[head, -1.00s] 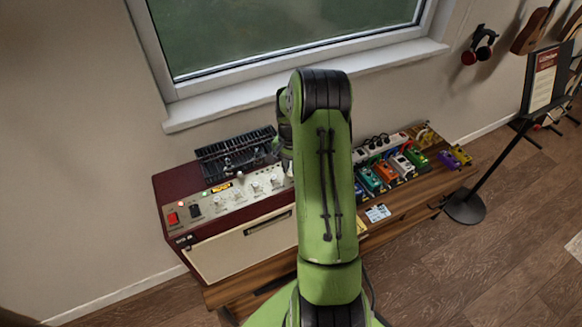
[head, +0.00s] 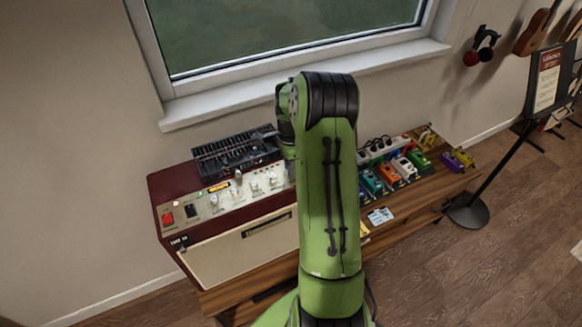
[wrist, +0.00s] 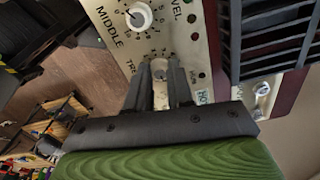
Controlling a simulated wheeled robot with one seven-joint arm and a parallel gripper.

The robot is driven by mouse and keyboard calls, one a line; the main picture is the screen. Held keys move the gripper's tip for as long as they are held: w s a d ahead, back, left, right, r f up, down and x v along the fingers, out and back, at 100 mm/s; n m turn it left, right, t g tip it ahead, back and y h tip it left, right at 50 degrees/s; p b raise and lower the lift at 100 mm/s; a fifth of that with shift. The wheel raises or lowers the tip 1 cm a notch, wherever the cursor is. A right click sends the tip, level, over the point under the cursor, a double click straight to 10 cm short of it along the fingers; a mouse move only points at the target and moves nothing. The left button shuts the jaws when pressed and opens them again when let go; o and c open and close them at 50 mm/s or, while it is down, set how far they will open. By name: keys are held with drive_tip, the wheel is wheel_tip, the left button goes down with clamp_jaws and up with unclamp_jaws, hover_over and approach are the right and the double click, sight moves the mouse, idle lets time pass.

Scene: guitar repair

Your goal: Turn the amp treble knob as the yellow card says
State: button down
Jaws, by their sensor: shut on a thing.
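The maroon amp (head: 172,183) stands on the wooden bench, with a row of pale knobs on its silver panel. In the wrist view my gripper (wrist: 159,70) is at the treble knob (wrist: 159,64), beside lettering that starts "TRE". Its two dark fingers are shut on the sides of this knob. The finger tips hide part of the knob, and I cannot read its pointer. In the head view my green arm hides the gripper and that end of the panel. A yellow card (head: 363,229) shows partly beside my arm; its writing is unreadable.
The middle knob (wrist: 138,16) sits close beside the treble knob. A black slatted unit (head: 235,155) lies on top of the amp. Several coloured pedals (head: 389,173) and a white card (head: 380,216) lie on the bench to the right. A music stand (head: 487,180) stands further right.

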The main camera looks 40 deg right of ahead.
drive_tip(key=shift+m, duration=0.7)
drive_tip(key=c, duration=1)
unclamp_jaws()
drive_tip(key=shift+r, duration=0.1)
wheel_tip(320, 180, up, 16)
drive_tip(key=p, duration=0.1)
drive_tip(key=shift+f, duration=0.2)
